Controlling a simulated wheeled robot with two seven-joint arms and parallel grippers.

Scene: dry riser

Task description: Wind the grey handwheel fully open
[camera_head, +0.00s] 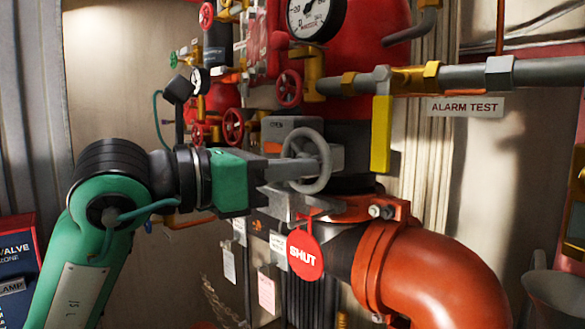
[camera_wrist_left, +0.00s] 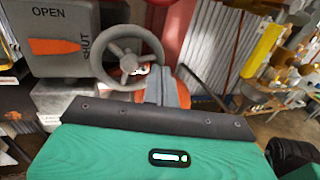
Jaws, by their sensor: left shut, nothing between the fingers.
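The grey handwheel (camera_head: 327,172) stands at the middle of the head view, in front of a grey gearbox (camera_head: 290,128). In the left wrist view the handwheel (camera_wrist_left: 127,62) shows its spokes and hub. Beside it, the gearbox face (camera_wrist_left: 55,72) reads OPEN and SHUT, and its orange pointer (camera_wrist_left: 55,47) points toward SHUT. My left gripper (camera_head: 308,170) is shut and empty, its fingers reaching to the wheel. In the left wrist view its fingertips (camera_wrist_left: 166,76) are at the wheel's lower right rim; I cannot tell whether they touch. My right gripper is not in view.
A round red SHUT tag (camera_head: 305,255) hangs below the wheel. A large orange pipe elbow (camera_head: 430,272) is at lower right. A yellow lever (camera_head: 381,135) hangs from the grey alarm test pipe. Small red handwheels (camera_head: 233,126) and a gauge (camera_head: 316,17) stand behind.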

